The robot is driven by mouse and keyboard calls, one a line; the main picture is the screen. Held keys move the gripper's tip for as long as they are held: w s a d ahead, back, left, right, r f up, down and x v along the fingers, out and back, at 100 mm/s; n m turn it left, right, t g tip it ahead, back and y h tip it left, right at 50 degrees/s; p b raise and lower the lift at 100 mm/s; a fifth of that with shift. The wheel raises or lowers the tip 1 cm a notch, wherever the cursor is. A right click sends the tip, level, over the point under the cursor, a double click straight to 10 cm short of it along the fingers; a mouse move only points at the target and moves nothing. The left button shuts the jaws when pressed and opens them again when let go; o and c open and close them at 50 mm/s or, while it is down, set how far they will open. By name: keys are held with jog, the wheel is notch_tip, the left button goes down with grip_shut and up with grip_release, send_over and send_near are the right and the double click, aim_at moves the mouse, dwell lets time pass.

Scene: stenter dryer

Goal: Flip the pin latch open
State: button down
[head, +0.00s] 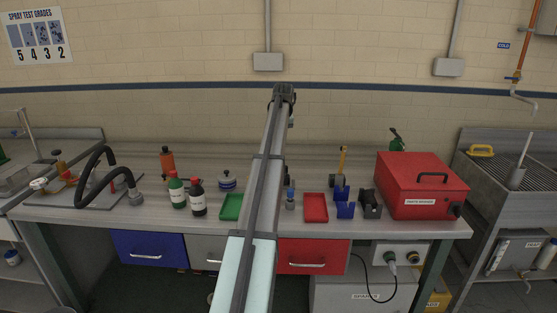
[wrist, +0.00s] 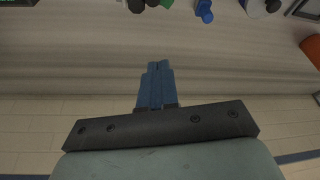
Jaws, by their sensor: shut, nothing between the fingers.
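I cannot make out a pin latch for certain in either view. My gripper (wrist: 156,68) shows in the wrist view, its blue fingers together and empty beyond a dark mounting plate. Nothing touches the fingertips there; a bare stretch of bench lies behind them. In the head view a long beam, which looks like my own arm, runs up the middle and hides part of the bench, and I cannot make out the gripper.
The grey bench (head: 355,228) carries bottles, a green tray (head: 231,207), a red tray (head: 316,207), blue holders (head: 345,210) and a red box (head: 420,185) with a handle. A black hose (head: 92,160) arches at left. A sink (head: 520,165) stands at right.

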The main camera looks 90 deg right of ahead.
jog(key=shift+f, duration=0.1)
jog(key=x, duration=1)
jog(key=shift+s+a+f, duration=0.1)
jog(key=shift+s+a, duration=0.1)
jog(key=shift+a, duration=0.4)
jog(key=shift+s+a+f, duration=0.1)
jog(key=shift+s+a, duration=0.1)
jog(key=shift+a, duration=0.45)
jog(key=shift+s+a+f, duration=0.1)
jog(key=shift+s+a, duration=0.05)
jog(key=shift+a, duration=0.45)
